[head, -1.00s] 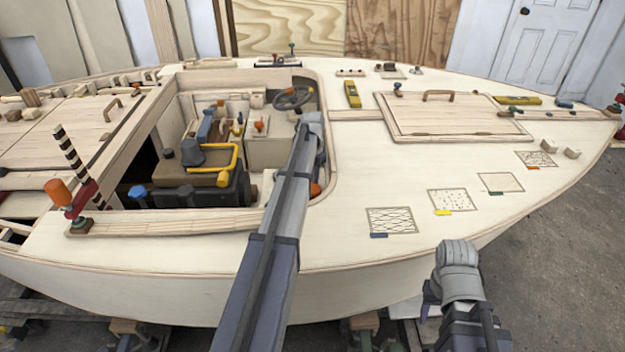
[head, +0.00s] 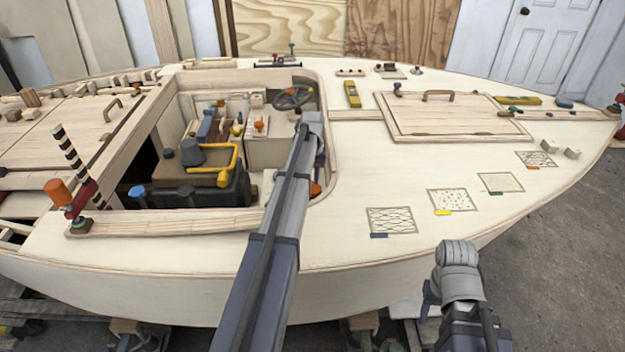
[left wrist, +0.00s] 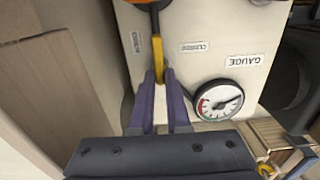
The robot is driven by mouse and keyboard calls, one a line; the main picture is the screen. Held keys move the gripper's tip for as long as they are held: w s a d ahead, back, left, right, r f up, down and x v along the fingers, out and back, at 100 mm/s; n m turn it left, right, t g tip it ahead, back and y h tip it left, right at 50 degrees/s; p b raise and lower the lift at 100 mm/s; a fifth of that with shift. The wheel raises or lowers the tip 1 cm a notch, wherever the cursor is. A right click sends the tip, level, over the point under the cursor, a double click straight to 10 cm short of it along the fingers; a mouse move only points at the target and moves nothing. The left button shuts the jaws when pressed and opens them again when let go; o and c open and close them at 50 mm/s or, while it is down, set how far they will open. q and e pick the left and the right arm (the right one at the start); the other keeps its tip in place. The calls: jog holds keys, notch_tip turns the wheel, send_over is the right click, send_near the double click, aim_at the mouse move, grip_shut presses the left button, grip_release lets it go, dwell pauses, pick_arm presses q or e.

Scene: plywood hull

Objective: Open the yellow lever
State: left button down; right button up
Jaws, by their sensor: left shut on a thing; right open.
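The yellow lever (left wrist: 158,58) shows in the left wrist view, hanging from an orange hub (left wrist: 148,3) on a pale panel. My left gripper (left wrist: 161,78) has its purple fingers shut around the lever's lower end. The lever points down the picture, near a small label at its left and another, upside down, at its right.
A round gauge (left wrist: 217,100) with a "GAUGE" label sits right of the lever, close to my left fingers. The cockpit rim (head: 328,150) surrounds my left arm. A steering wheel (head: 292,97) and a yellow rail (head: 233,158) are inside. The deck's near right side is mostly flat.

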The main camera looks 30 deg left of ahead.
aim_at(312, 182)
dwell(0.5)
pick_arm(q)
jog(key=c, duration=0.9)
grip_release()
notch_tip(312, 182, up, 8)
jog(key=p, duration=0.7)
jog(key=shift+f+p, duration=0.1)
jog(key=shift+p, duration=0.3)
